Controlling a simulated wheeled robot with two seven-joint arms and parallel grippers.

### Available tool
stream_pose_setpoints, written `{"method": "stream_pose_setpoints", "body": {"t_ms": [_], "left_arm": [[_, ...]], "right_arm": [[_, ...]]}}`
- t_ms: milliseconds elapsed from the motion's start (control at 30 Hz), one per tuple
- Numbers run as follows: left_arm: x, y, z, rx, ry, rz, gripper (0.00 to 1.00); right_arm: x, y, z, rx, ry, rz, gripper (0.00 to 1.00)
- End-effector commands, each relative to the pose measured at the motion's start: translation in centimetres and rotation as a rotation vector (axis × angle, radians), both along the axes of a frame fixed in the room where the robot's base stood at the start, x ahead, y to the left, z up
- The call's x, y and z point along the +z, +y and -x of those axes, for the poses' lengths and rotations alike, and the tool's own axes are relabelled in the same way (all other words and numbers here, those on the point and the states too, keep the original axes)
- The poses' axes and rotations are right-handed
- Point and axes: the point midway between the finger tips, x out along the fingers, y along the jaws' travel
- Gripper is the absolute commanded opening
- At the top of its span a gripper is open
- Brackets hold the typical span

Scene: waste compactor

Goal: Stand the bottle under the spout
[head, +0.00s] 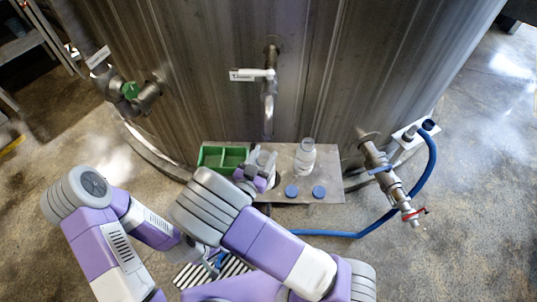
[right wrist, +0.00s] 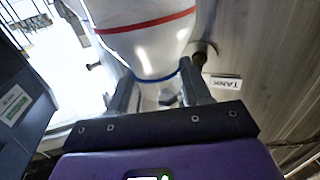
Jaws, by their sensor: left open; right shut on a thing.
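The tap with a white-labelled handle and a downward spout (head: 268,115) sticks out of the metal tank above the small shelf (head: 330,185). My right gripper (head: 258,172) is over the shelf, below the spout. In the right wrist view my right gripper (right wrist: 158,88) is shut on a whitish bottle (right wrist: 150,45) with a red band and a blue band. In the head view the gripper hides much of that bottle; whether its base touches the shelf cannot be told. A second clear bottle (head: 305,157) stands to the right. My left gripper (head: 215,264) is open, low and away from the shelf.
A green divided tray (head: 222,158) sits at the shelf's left. Two blue caps (head: 291,191) lie at its front. A valve with a red handle (head: 400,195) and a blue hose (head: 427,165) are at the right. A black-and-white striped thing (head: 190,275) is near my left gripper.

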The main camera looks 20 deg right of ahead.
Motion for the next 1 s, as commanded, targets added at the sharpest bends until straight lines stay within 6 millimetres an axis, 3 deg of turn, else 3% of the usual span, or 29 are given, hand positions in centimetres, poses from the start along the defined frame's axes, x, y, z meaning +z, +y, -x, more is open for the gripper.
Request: {"method": "stream_pose_setpoints", "body": {"t_ms": [400,600,1000], "left_arm": [[-0.6,0.0,0.0,0.000,0.000,0.000,0.45],[-1.8,0.0,0.0,0.000,0.000,0.000,0.45],[-2.1,0.0,0.0,0.000,0.000,0.000,0.45]], "right_arm": [[-0.5,-2.5,-3.1,0.001,0.001,0.002,0.02],[-3.6,-2.4,-3.0,0.001,-0.001,0.002,0.02],[-4.0,-2.4,-3.0,0.001,-0.001,0.000,0.02]]}}
